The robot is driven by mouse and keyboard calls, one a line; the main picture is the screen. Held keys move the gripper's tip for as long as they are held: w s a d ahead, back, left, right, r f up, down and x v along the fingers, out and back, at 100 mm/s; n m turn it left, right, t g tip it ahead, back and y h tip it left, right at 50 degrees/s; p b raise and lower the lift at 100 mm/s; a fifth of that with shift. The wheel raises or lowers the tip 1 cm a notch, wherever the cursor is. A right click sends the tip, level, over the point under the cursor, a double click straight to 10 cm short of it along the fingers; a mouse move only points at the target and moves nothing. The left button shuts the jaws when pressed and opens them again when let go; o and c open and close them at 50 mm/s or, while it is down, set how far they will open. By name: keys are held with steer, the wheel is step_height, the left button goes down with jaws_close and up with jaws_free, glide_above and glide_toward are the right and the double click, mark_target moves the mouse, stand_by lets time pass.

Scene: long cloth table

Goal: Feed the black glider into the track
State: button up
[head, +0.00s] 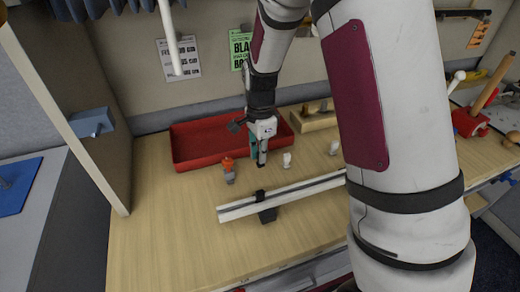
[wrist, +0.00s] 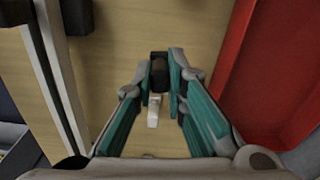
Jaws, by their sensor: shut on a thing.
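My gripper (head: 262,158) is above the table between the red tray and the track. In the wrist view my gripper (wrist: 161,85) has its teal fingers closed on a black block, the black glider (wrist: 160,70). The glider is small and dark in the head view. The track (head: 235,210) is a long pale rail lying in front of the gripper, apart from it; its right part is hidden behind my arm. The track (wrist: 60,80) runs along the left of the wrist view. A black piece (head: 266,214) sits across the rail at its middle-left.
A red tray (head: 185,145) stands behind the gripper. A small grey piece with an orange top (head: 229,170) stands left. White pieces (head: 287,160) stand to the right, one close beside the gripper. The table's front left is clear.

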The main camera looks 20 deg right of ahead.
steer(key=shift+f+b, duration=0.65)
steer(key=shift+f, duration=1.2)
steer(key=o, duration=0.8)
steer(key=shift+o, duration=0.2)
steer(key=shift+r, duration=0.3)
jaws_close()
steer(key=shift+r+p, duration=0.1)
steer(key=shift+p, duration=0.2)
